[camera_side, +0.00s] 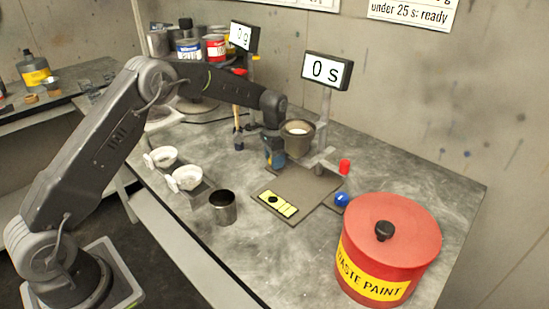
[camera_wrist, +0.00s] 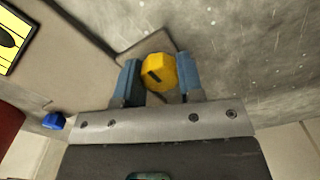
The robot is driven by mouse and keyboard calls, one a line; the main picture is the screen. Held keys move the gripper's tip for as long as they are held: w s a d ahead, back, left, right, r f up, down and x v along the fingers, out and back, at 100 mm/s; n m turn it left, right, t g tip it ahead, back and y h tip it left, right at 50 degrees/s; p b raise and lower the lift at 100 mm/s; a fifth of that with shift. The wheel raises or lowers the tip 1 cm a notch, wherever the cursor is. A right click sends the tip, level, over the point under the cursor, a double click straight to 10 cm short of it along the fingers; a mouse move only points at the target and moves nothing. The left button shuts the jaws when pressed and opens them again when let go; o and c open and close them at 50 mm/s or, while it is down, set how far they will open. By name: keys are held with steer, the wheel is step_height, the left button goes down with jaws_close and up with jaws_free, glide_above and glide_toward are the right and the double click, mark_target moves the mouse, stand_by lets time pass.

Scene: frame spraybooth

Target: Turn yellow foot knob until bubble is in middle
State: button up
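In the side view my gripper (camera_side: 274,158) points down at the plate's back left and hides the knob. The yellow level strip (camera_side: 291,210) lies on the plate (camera_side: 312,187). Its dark bubble (camera_side: 272,199) shows left of the strip's middle. In the wrist view the strip (camera_wrist: 8,50) is cut off at upper left.
A blue knob (camera_side: 341,199) and red knob (camera_side: 344,167) are at the plate's right. A grey cup (camera_side: 298,139) stands behind my gripper. A metal cup (camera_side: 223,208), white bowls (camera_side: 186,178) and a red waste paint can (camera_side: 408,245) stand around. Front bench is clear.

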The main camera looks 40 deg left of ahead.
steer(key=c, duration=0.4)
steer(key=shift+n, duration=0.4)
steer(key=n, duration=0.4)
steer(key=shift+n, duration=2.5)
steer(key=shift+r, duration=0.1)
steer(key=o, duration=0.9)
